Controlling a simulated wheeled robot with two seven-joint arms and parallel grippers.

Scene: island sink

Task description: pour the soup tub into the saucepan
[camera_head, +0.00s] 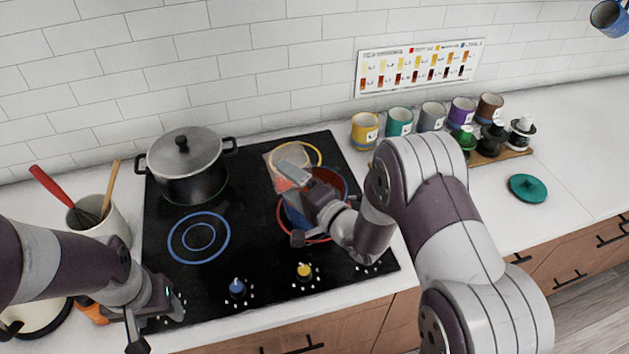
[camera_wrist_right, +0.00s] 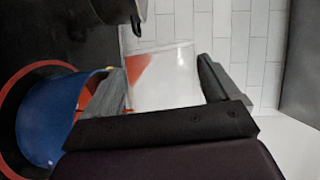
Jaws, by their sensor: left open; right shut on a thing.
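The soup tub (camera_head: 281,160) is a pale, translucent tub with orange-red soup showing in it. My right gripper (camera_head: 291,175) is shut on it, above the hob beside the saucepan. In the right wrist view the tub (camera_wrist_right: 166,80) sits between the two fingers, with the red at its left side. The tub looks tilted; its mouth is not clearly seen. The blue saucepan (camera_wrist_right: 48,118) stands on the red-ringed front right burner, partly hidden by my right arm in the head view (camera_head: 297,215). Red shows inside it. My left gripper (camera_head: 155,322) is open and empty at the hob's front left.
A grey lidded pot (camera_head: 187,175) stands on the back left of the black hob (camera_head: 255,255). A utensil crock (camera_head: 110,222) is at the left. Several mugs (camera_head: 398,122) and bottles (camera_head: 492,140) line the back right. A teal lid (camera_head: 528,188) lies on clear counter.

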